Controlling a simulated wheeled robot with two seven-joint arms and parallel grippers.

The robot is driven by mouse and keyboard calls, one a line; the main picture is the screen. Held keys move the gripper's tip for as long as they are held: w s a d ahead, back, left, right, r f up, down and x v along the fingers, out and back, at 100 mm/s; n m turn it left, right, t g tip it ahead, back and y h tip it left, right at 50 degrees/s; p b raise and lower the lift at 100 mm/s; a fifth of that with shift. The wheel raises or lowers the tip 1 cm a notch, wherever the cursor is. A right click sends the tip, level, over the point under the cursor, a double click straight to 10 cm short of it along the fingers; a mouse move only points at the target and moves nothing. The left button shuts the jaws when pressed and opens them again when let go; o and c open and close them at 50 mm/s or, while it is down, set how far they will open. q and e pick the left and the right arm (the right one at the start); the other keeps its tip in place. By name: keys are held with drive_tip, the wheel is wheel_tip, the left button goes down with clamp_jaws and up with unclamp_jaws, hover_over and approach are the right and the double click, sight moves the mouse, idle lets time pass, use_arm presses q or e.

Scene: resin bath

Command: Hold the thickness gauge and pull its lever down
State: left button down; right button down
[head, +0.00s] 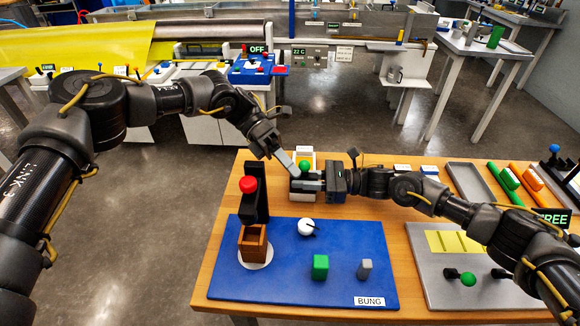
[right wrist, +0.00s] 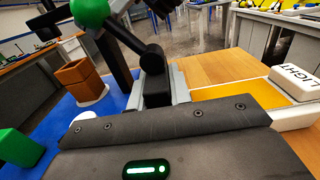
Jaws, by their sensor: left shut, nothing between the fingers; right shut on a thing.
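The thickness gauge (right wrist: 157,92) is a small dark body between the light grey fingers of my right gripper (head: 306,186); most of it is hidden in the head view. Its black lever (right wrist: 128,38) slants up from a hinge to a green ball knob (right wrist: 90,10). The knob also shows in the head view (head: 305,165), just above my right gripper. My left gripper (head: 289,163) is shut and empty, with its tips close beside the green knob. I cannot tell whether they touch it.
A blue mat (head: 340,262) bears a black stand with a red knob (head: 249,185), a wooden box (head: 252,243), a white round piece (head: 305,227), a green cube (head: 320,267) and a grey block (head: 365,269). A white LIGHT block (right wrist: 296,82) is nearby.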

use_arm(q)
drive_tip(key=shift+w+r+g, duration=0.15)
drive_tip(key=shift+w+g, duration=0.1)
drive_tip(key=shift+g, duration=0.15)
drive_tip(key=shift+n+g+h, duration=0.3)
drive_tip(key=shift+n+g, duration=0.1)
drive_tip(key=shift+n, duration=0.1)
drive_tip(key=shift+w+r, duration=0.25)
drive_tip(key=shift+w, duration=0.75)
drive_tip(key=shift+w+r, duration=0.2)
drive_tip(key=shift+w, duration=0.8)
drive_tip(key=shift+w+f, duration=0.2)
drive_tip(key=shift+w, duration=0.4)
drive_tip(key=shift+w+f, duration=0.15)
drive_tip(key=shift+w, duration=0.4)
wheel_tip(320, 180, up, 10)
